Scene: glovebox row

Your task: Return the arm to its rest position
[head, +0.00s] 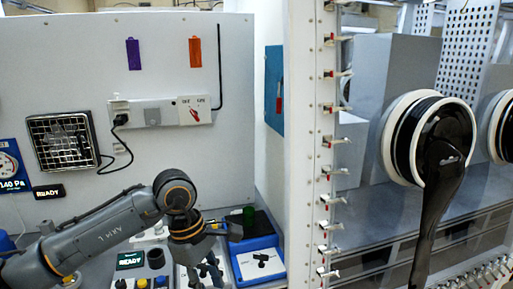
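My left arm comes in from the lower left, bends at an elbow-like joint and points down at the bench. Its gripper (207,268) is low in the head view, over or in front of a light panel with small dark parts. The fingers blend with the dark parts behind them, so I cannot tell whether they are open or shut, or whether they touch anything. My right gripper is not in view.
A clamp-lined white frame (305,150) and black glove (440,190) stand right.

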